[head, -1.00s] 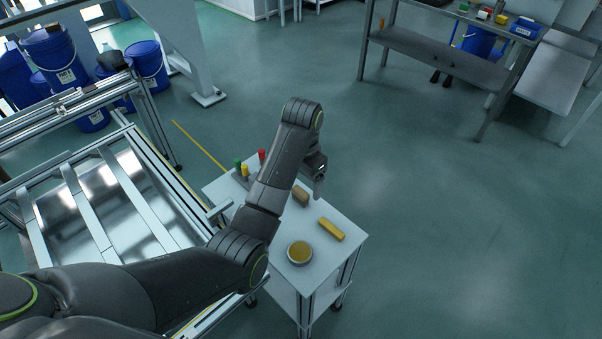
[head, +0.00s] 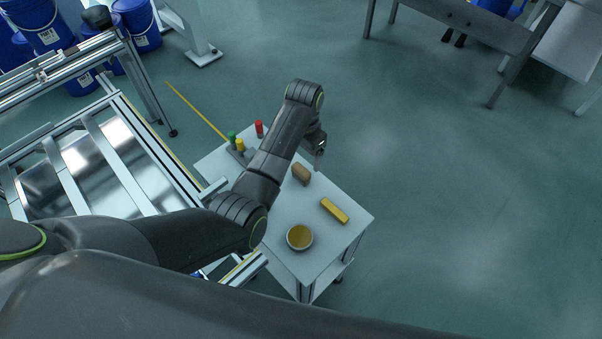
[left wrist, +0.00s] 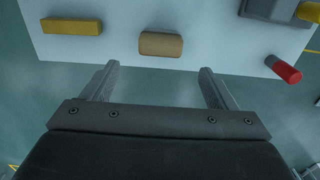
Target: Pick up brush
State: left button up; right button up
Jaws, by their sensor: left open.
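No bristles show, so I cannot tell for certain which thing is the brush. A tan-brown rounded block (head: 301,174), perhaps the brush, lies on the small white table (head: 280,205). It also shows in the left wrist view (left wrist: 161,44). A yellow bar (head: 334,210) lies nearer the table's right edge and shows in the left wrist view (left wrist: 71,26). My left gripper (head: 320,152) is open and empty by the table's far edge. In the left wrist view its fingers (left wrist: 156,82) point toward the brown block, apart from it. My right gripper is out of view.
A round bowl with yellow contents (head: 299,237) sits near the table's front. Red (head: 259,128), green (head: 232,137) and yellow (head: 240,145) cylinders stand at its far left. A metal frame (head: 120,150) stands left of the table.

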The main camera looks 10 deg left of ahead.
aim_at(301, 169)
pick_arm(q)
notch_tip(301, 169, down, 2)
jog(key=shift+f, duration=0.25)
jog(key=f, duration=0.2)
jog(key=s+f, duration=0.1)
jog(key=f, duration=0.1)
jog(key=shift+a+f, duration=0.1)
jog(key=shift+a, duration=0.2)
jog(key=shift+w+f, duration=0.1)
jog(key=shift+f, duration=0.35)
jog(key=c, duration=1.1)
jog(key=shift+r, duration=0.15)
notch_tip(301, 169, up, 10)
jog(key=shift+f+p, duration=0.1)
jog(key=shift+p, duration=0.3)
